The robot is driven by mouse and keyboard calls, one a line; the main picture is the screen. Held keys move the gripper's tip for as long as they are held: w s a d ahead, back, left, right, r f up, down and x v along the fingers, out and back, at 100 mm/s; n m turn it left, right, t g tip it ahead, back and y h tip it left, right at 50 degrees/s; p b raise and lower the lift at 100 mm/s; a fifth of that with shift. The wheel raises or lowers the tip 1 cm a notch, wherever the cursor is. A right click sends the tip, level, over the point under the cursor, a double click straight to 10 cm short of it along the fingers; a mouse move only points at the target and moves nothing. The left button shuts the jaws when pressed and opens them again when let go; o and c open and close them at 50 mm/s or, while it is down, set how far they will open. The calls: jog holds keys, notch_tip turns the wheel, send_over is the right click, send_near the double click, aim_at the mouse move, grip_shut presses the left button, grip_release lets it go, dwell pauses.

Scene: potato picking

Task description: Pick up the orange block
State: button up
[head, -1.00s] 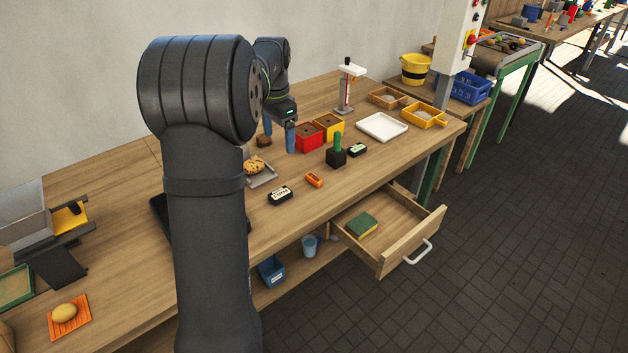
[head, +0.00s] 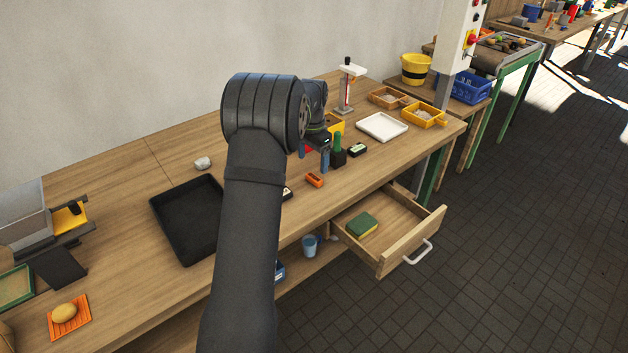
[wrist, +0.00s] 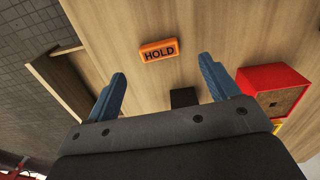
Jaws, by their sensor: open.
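The orange block (head: 314,180) lies flat on the wooden table, near the table's front edge. In the wrist view the orange block (wrist: 159,50) carries the dark word "HOLD" and lies ahead of my fingertips, between their lines and apart from both. My gripper (wrist: 162,82) has two blue fingers spread wide with nothing between them. In the head view my gripper (head: 313,158) is above the table, just behind the block, partly hidden by my arm.
A black block with a green cactus-like top (head: 338,156) and a dark labelled block (head: 357,150) stand to the right. A red box (wrist: 274,90) is close to one finger. An open drawer (head: 385,238) juts out below the front edge. A black tray (head: 160,215) lies left.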

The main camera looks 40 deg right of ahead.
aim_at(314, 177)
notch_tip(314, 177, down, 6)
jog(key=shift+d+f, duration=0.15)
jog(key=shift+f, duration=0.1)
jog(key=c, duration=1.1)
